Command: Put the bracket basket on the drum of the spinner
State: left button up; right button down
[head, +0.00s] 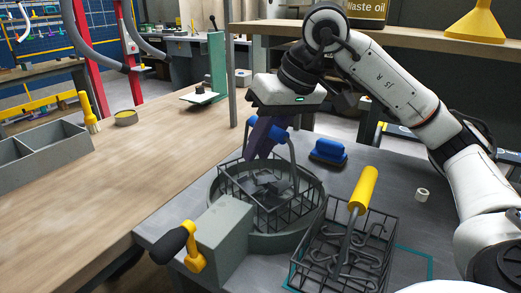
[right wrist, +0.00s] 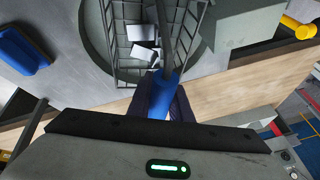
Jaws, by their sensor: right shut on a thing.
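The bracket basket (head: 262,203) is a black wire basket with grey brackets (head: 268,186) inside and a blue-gripped handle (head: 281,137). The spinner has a round grey drum (head: 312,216), a grey box (head: 224,232) and a crank with a yellow and black handle (head: 183,245). The basket is over the drum's opening, its wire rim standing above the drum rim; I cannot tell whether it rests on anything. My right gripper (head: 267,141) is shut on the blue handle from above. The right wrist view shows the handle (right wrist: 163,85) between the fingers. My left gripper is not in view.
A second wire basket (head: 317,262) with a yellow handle and hooks stands close to the drum at front right. A blue brush-like block (head: 328,151) lies behind it, and a white roll (head: 422,194) to the right. A grey divided tray (head: 41,156) stands on the wooden bench.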

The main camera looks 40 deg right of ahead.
jog(key=shift+r, duration=0.1)
jog(key=shift+f, duration=0.25)
jog(key=c, duration=1.6)
grip_release()
jog(key=shift+r, duration=0.1)
